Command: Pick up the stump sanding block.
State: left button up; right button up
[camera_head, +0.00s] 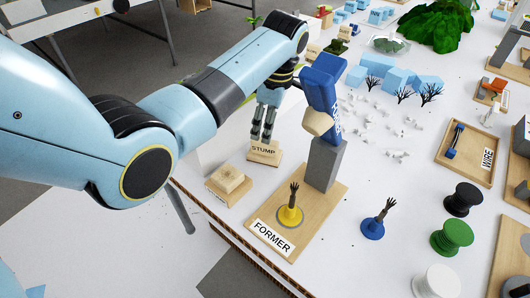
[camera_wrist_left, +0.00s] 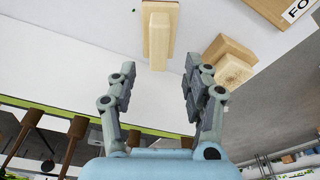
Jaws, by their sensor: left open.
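The stump sanding block (camera_head: 264,157) is a pale wooden block with a "STUMP" label, on the white table left of the former board. My left gripper (camera_head: 262,133) points down at it, fingertips just above or behind its label in the head view. In the left wrist view, a pale wooden block (camera_wrist_left: 158,38), apparently the same one, lies ahead, in line with the gap between the fingers. The fingers of my left gripper (camera_wrist_left: 160,70) are spread with nothing between them. Whether a fingertip touches the block cannot be told. My right gripper is out of view.
A second stepped wooden block (camera_head: 229,182) sits close by, near the table edge; it also shows in the left wrist view (camera_wrist_left: 232,63). The "FORMER" board (camera_head: 315,214) carries a grey post (camera_head: 323,165) with a blue tool (camera_head: 323,82), close right of the gripper.

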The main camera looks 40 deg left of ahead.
aim_at(265, 149)
pick_arm(q)
jog(key=f, duration=0.6)
jog(key=shift+a+b, duration=0.2)
jog(key=shift+b, duration=0.1)
jog(key=shift+c, duration=0.3)
grip_shut()
